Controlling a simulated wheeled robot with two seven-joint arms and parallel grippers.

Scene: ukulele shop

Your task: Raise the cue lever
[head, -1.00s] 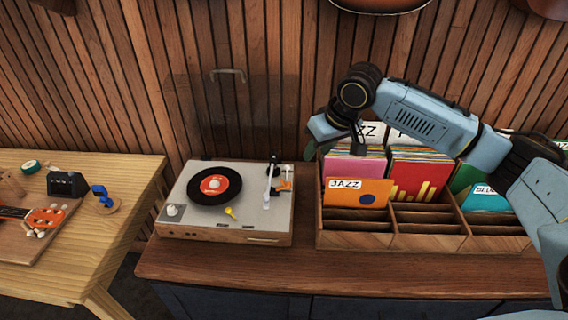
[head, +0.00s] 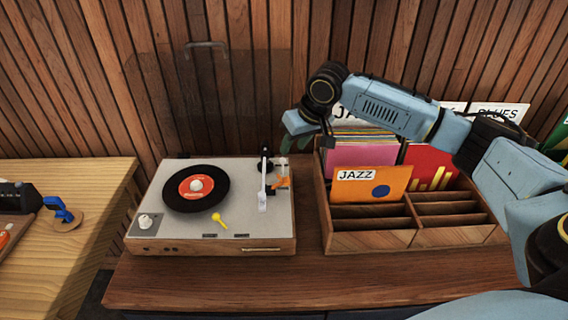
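A turntable (head: 172,238) with a silver top and wooden sides stands on the sideboard. A black record (head: 217,193) with a red label lies on its platter. The white tonearm (head: 263,175) stands at the right of the deck, apart from the record. A small orange piece (head: 282,183), perhaps the cue lever, sits beside the tonearm. A yellow lever-like piece (head: 219,221) lies near the deck's front. My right gripper (head: 296,142) is above and behind the deck's right rear corner, apart from the orange piece. Its fingers are small and partly hidden. My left gripper is out of view.
A wooden record crate (head: 370,240) with sleeves, including an orange JAZZ one (head: 372,186), stands close right of the turntable. A clear raised lid (head: 205,105) is behind the deck. A wooden table (head: 75,245) is at left. The sideboard's front strip (head: 230,290) is clear.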

